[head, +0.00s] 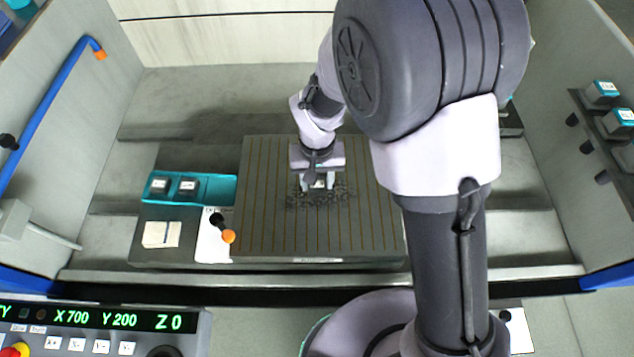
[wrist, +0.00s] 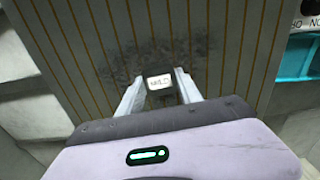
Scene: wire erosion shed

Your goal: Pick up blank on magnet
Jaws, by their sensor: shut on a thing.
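The blank (wrist: 159,82) is a small block with a pale, marked top face. It sits between the two fingers of my gripper (wrist: 158,88), which is shut on it. In the head view my gripper (head: 318,183) points down over the magnet (head: 270,225), a dark plate with brown stripes. The blank (head: 319,184) shows there only as a small pale patch between the fingers. I cannot tell whether it touches the plate. A dark smudged patch lies on the plate around it.
Left of the magnet, a teal tray (head: 214,187) holds two dark blocks. A blue hose (head: 45,110) runs along the left wall. Capped blocks (head: 603,92) sit on the right shelf. The magnet's left part is clear.

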